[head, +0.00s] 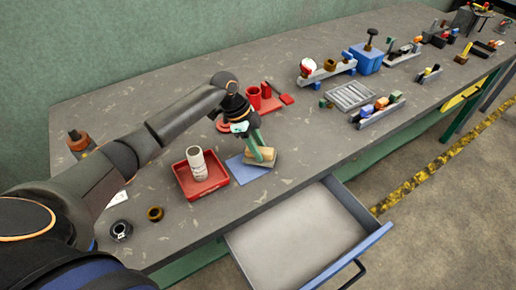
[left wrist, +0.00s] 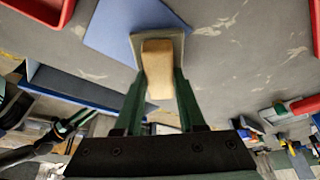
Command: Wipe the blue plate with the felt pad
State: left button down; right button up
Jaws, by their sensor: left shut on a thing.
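The blue plate (head: 243,171) is a flat square lying on the grey bench; it also shows at the top of the left wrist view (left wrist: 112,25). The felt pad (head: 264,164) has a thin greyish base and a tan block-shaped handle, seen close in the left wrist view (left wrist: 157,70). My left gripper (head: 260,150) points down and is shut on the pad's handle. The pad overlaps the plate's right part in the head view. I cannot tell whether it touches the plate. My right gripper is not in view.
A red tray (head: 184,186) with a pale cylinder (head: 197,164) stands just left of the plate. Red parts (head: 266,91) lie behind my gripper. An open drawer (head: 300,236) juts out in front. Bench to the right of the pad is clear up to a grey grate (head: 351,96).

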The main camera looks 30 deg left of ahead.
pick_arm(q)
notch_tip(320, 180, up, 2)
jog(key=shift+r+p, duration=0.1)
jog(key=shift+p, duration=0.25)
jog(key=shift+r, duration=1.6)
jog(key=shift+r, duration=1.5)
